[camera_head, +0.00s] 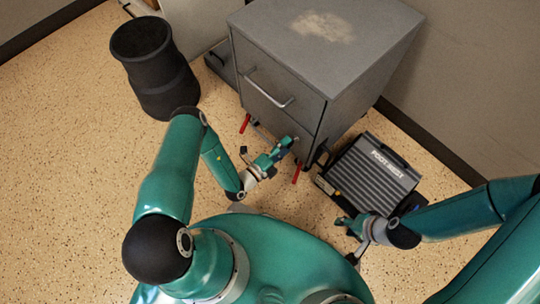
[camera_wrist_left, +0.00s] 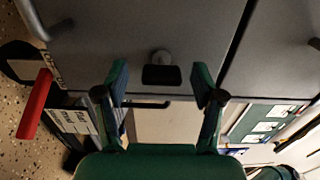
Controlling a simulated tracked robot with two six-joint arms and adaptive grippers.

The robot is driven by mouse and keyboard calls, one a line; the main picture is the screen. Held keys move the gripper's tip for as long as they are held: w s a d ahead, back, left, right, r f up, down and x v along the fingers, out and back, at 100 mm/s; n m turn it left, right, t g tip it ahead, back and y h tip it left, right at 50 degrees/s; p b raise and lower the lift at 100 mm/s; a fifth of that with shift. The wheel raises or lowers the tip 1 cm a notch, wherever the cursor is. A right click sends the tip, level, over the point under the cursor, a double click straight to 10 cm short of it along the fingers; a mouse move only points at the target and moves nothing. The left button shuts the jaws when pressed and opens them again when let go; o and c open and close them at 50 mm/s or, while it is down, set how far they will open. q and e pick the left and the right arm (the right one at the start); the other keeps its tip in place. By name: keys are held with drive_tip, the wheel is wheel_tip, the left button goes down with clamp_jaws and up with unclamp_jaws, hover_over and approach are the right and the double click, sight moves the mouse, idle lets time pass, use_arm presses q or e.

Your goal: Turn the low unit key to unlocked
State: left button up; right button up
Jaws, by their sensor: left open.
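The low unit is a grey metal cabinet (camera_head: 330,45) with a bar handle on its front. In the left wrist view its grey front (camera_wrist_left: 110,35) fills the upper part. A small key with a dark, wide bow (camera_wrist_left: 162,75) sticks out from a round lock on that front. My left gripper (camera_head: 275,155) is at the cabinet's lower front; in the left wrist view its fingers (camera_wrist_left: 161,75) are open, one on each side of the key and apart from it. The key is not visible in the head view. My right gripper (camera_head: 350,226) is by the footrest; its jaw opening is unclear.
A black ribbed footrest (camera_head: 370,175) lies right of the cabinet. A black waste bin (camera_head: 153,65) stands to the left. Red handles (camera_head: 245,123) show at the cabinet's base, one also in the left wrist view (camera_wrist_left: 35,105). Speckled floor (camera_head: 75,150) is clear at left.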

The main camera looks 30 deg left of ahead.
use_arm(q)
drive_tip(key=v, duration=1)
